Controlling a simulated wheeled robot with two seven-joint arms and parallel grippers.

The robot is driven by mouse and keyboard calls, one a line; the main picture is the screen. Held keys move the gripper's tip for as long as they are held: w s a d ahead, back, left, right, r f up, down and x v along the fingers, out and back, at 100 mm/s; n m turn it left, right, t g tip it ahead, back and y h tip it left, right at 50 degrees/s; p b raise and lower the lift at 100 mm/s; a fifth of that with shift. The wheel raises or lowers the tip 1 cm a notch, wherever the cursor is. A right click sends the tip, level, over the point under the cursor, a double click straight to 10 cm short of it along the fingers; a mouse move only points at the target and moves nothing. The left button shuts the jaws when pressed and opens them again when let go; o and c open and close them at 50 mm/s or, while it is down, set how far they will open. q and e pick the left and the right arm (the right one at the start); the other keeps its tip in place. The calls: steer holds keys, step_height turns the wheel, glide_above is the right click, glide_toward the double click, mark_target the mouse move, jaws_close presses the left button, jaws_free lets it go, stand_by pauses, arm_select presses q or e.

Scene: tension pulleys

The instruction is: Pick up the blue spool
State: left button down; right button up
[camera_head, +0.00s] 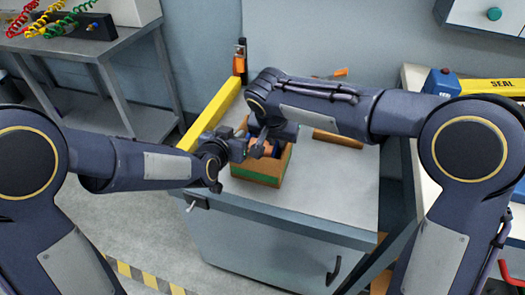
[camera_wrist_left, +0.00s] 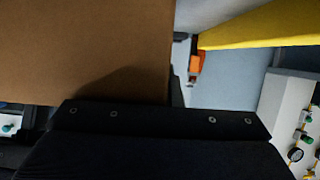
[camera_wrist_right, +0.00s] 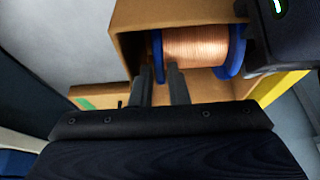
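The blue spool (camera_wrist_right: 200,47) has blue flanges and is wound with copper-coloured wire. It lies inside an open cardboard box (camera_head: 258,180) on the bench; in the head view the arms mostly cover it. My right gripper (camera_wrist_right: 160,72) reaches into the box, fingers a small gap apart at the spool's left flange; whether they press on it is unclear. My left gripper (camera_head: 238,145) is at the box's left side. In the left wrist view the box wall (camera_wrist_left: 90,50) fills the upper left, with one dark finger along its edge; the other finger is hidden.
The grey bench top (camera_head: 345,190) is clear right of the box. A yellow bar (camera_head: 210,112) runs along its left edge. An orange-handled tool (camera_head: 239,65) is at the back. A side table with coiled hoses (camera_head: 60,25) stands at the left. A blue device (camera_head: 442,83) is at the right.

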steer(key=shift+c, duration=0.3)
jaws_close()
steer(key=shift+w+r, duration=0.1)
steer(key=shift+r, duration=0.15)
stand_by(1.1)
arm_select(q)
steer(key=c, duration=1.6)
jaws_free()
steer(key=shift+o, duration=0.3)
steer(key=shift+d, duration=0.1)
arm_select(e)
step_height(320, 180, up, 10)
steer(key=shift+f, duration=0.2)
arm_select(q)
steer(key=shift+r, duration=0.1)
arm_select(e)
steer(key=shift+a, duration=0.1)
